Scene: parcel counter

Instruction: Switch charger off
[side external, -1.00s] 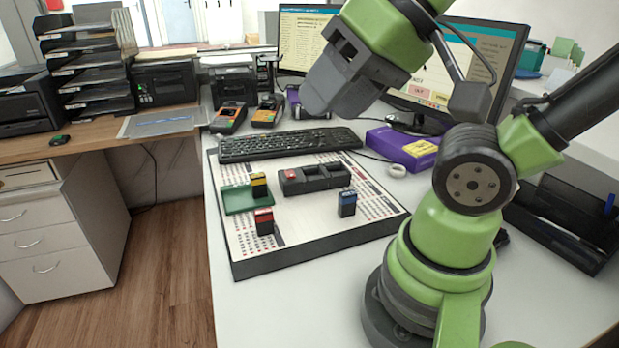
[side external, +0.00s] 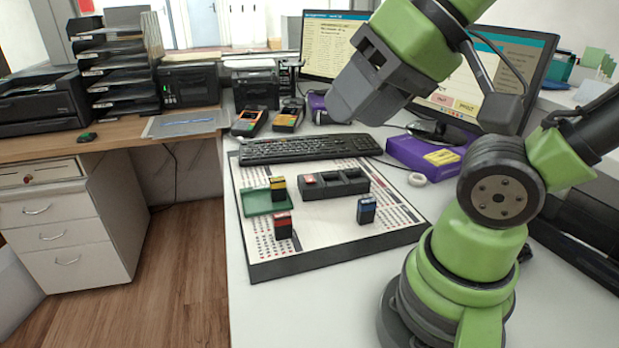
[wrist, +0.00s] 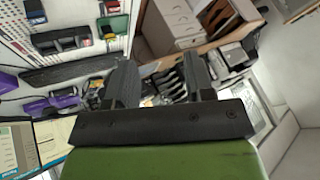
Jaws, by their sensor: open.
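The charger (side external: 345,188) is a dark grey block with several bays on the white printed board. A red-topped part (side external: 310,180) sits at its left end; I cannot tell whether this is a switch or a battery. The charger also shows at the upper left of the wrist view (wrist: 62,41). My gripper (wrist: 160,62) has its two fingers apart with nothing between them. In the side view it hangs high above the desk, behind and above the charger, clear of it. No switch position can be read.
A yellow-topped battery (side external: 278,189) stands at the green tray (side external: 257,204). A red-topped battery (side external: 283,226) and a blue battery (side external: 366,209) stand on the board (side external: 330,245). Behind are a keyboard (side external: 290,149), a purple box (side external: 415,152) and monitors (side external: 333,42).

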